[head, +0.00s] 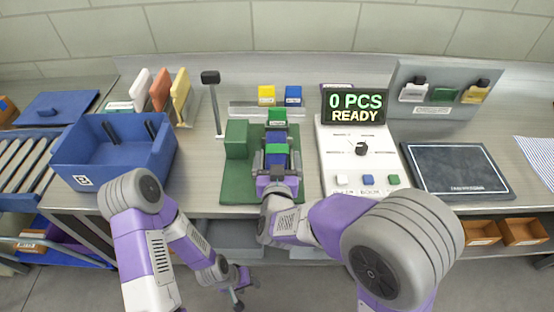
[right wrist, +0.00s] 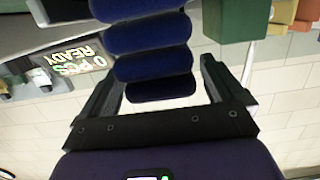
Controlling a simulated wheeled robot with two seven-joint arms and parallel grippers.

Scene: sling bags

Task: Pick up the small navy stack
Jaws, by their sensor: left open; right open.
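The navy stack (right wrist: 150,45) shows in the right wrist view as several dark blue padded layers. In the head view it seems to be the blue item (head: 276,138) on the green mat (head: 227,190), partly hidden by my right gripper and green pieces. My right gripper (head: 277,158) is open, its fingers on either side of the stack's near end. In the right wrist view, gaps show between the lowest layer and both fingers. My left gripper (head: 236,287) is open and empty, low in front of the bench over the floor.
A green block (head: 236,139) stands left of the stack. A blue bin (head: 110,165) is further left. A white control panel (head: 361,165) stands right, below a display (head: 355,106) reading "0 PCS READY". A thin post (head: 214,105) rises behind the mat. A dark pad (head: 455,170) lies far right.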

